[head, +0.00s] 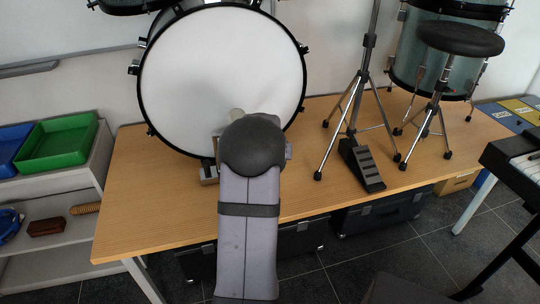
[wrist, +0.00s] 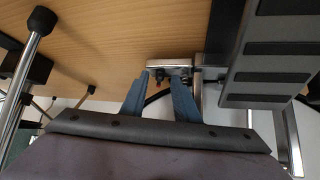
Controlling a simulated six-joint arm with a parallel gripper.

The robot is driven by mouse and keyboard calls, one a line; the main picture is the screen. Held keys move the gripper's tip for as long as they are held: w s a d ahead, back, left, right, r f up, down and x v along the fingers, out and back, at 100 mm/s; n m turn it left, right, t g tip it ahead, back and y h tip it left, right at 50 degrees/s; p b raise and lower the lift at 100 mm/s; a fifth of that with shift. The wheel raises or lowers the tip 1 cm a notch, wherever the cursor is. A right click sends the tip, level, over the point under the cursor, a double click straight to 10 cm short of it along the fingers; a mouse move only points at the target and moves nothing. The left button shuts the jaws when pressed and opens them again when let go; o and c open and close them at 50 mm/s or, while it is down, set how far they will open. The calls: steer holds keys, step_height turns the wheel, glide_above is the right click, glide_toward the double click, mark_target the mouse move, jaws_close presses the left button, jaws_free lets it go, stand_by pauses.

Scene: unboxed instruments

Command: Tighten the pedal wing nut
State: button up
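In the wrist view the blue fingers of my gripper (wrist: 158,84) stand apart with a gap between them. Just beyond the fingertips is a small metal clamp block (wrist: 169,63) with dark small parts under it. One of these, near the gap, may be the wing nut (wrist: 160,75), but it is too small to be sure. I cannot tell whether the fingers touch it. The bass drum pedal (wrist: 270,48), with dark ribbed strips, is to the right. In the head view my arm hides my gripper and most of the pedal; the pale beater (head: 237,114) shows against the drum.
The bass drum (head: 190,75) stands on the wooden table (head: 130,215). A hi-hat stand with its pedal (head: 362,165) and a round stool (head: 460,39) stand to the right. A green tray (head: 58,142) is on the shelf at left. The table's front left is clear.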

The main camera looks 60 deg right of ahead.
steer(key=p+v, duration=0.1)
steer(key=v, duration=0.6)
steer(key=shift+p, duration=0.3)
steer(key=shift+o, duration=0.4)
steer(key=shift+a, duration=0.1)
steer(key=shift+d+r+b+x, duration=0.15)
steer(key=shift+x, duration=1.25)
steer(key=shift+d+r+b+x, duration=0.1)
steer(key=shift+d+r+x, duration=0.1)
steer(key=shift+x, duration=1.25)
steer(key=shift+d+r+b+x, duration=0.1)
steer(key=shift+r+b+x, duration=0.05)
steer(key=shift+x, duration=1.25)
steer(key=shift+w, duration=0.15)
steer(key=shift+c, duration=0.3)
steer(key=shift+r, duration=0.1)
jaws_close()
